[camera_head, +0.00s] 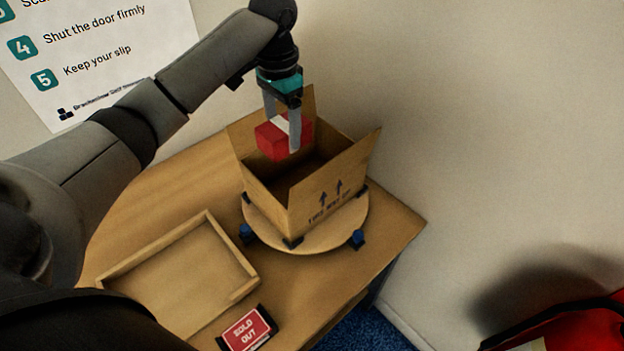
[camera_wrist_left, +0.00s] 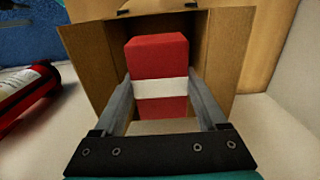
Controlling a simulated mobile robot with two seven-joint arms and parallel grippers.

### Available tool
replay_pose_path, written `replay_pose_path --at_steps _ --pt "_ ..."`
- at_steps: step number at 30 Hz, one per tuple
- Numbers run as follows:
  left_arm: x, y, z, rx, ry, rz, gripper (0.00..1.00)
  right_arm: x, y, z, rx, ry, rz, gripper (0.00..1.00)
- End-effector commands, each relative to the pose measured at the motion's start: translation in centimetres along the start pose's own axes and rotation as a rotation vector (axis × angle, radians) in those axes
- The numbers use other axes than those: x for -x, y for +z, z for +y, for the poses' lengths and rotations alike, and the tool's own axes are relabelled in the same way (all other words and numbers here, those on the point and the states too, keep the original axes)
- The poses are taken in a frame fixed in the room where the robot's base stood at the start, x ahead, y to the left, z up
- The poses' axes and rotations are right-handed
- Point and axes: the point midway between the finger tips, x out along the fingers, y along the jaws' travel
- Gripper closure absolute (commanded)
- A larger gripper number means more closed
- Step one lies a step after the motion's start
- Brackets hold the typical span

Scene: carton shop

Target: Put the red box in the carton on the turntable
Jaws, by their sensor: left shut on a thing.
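The red box (camera_head: 272,140), with a white band, is held in my left gripper (camera_head: 282,125) at the open top of the carton. In the left wrist view the red box (camera_wrist_left: 160,58) sits between the two fingers (camera_wrist_left: 160,95). The brown open carton (camera_head: 330,200) stands on the round wooden turntable (camera_head: 262,229); its flaps are raised, and two arrows are printed on its front. The carton (camera_wrist_left: 90,60) also surrounds the box in the left wrist view. I cannot tell how far the box is below the rim. My right gripper is in neither view.
An empty shallow wooden tray (camera_head: 222,243) lies at the table's front left. The wall is close behind the carton. A red object (camera_head: 580,328) shows at the lower right.

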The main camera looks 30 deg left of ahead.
Motion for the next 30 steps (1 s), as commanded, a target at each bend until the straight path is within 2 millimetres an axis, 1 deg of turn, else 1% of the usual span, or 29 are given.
replay_pose_path --at_steps 2,5,9,15,18,21,26,30 --pt "-0.9 0.1 0.0 0.0 0.001 -0.003 0.85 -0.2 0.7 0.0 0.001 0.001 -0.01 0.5" --pt "-3.1 0.1 0.0 0.0 0.001 -0.005 0.85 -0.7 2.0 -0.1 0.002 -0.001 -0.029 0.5" --pt "-7.0 0.2 0.1 0.0 0.001 -0.006 0.85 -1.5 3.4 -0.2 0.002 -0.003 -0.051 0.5" --pt "-12.2 0.1 0.1 -0.001 0.001 -0.004 0.85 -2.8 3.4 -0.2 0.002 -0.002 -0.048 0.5" --pt "-14.1 0.1 0.0 0.0 0.0 -0.003 0.85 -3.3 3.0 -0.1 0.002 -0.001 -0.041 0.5" --pt "-15.3 0.1 0.0 0.0 0.0 -0.002 0.85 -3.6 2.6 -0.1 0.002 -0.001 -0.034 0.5" --pt "-16.2 0.1 0.1 -0.001 0.0 -0.001 0.85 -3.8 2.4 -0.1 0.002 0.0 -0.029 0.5" --pt "-18.1 0.1 0.1 -0.001 0.0 -0.003 0.85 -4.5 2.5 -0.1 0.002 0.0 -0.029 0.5"
